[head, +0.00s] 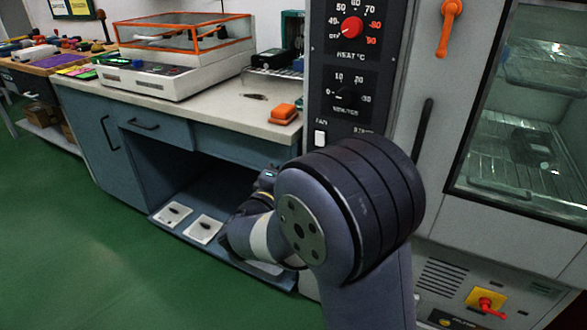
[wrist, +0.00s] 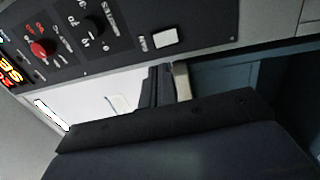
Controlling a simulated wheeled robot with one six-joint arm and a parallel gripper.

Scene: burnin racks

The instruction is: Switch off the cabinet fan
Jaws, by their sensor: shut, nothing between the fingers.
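The cabinet's fan switch (head: 320,138) is a small white rocker beside the FAN label, low on the dark control panel (head: 342,80). In the wrist view the switch (wrist: 164,38) shows near the top middle, at the end of the panel. I cannot tell its on or off position. My gripper (wrist: 167,84) points toward the panel in the wrist view, fingers together and empty. Its tips appear below the switch in the picture and apart from it. In the head view my own arm hides the fingers.
A red heat knob (head: 351,27) and a black minutes knob (head: 346,95) sit above the switch. A bench (head: 215,115) with an orange block (head: 284,112) stands left. The glass door (head: 525,110), black handle (head: 423,130) and red-yellow main switch (head: 487,301) are right.

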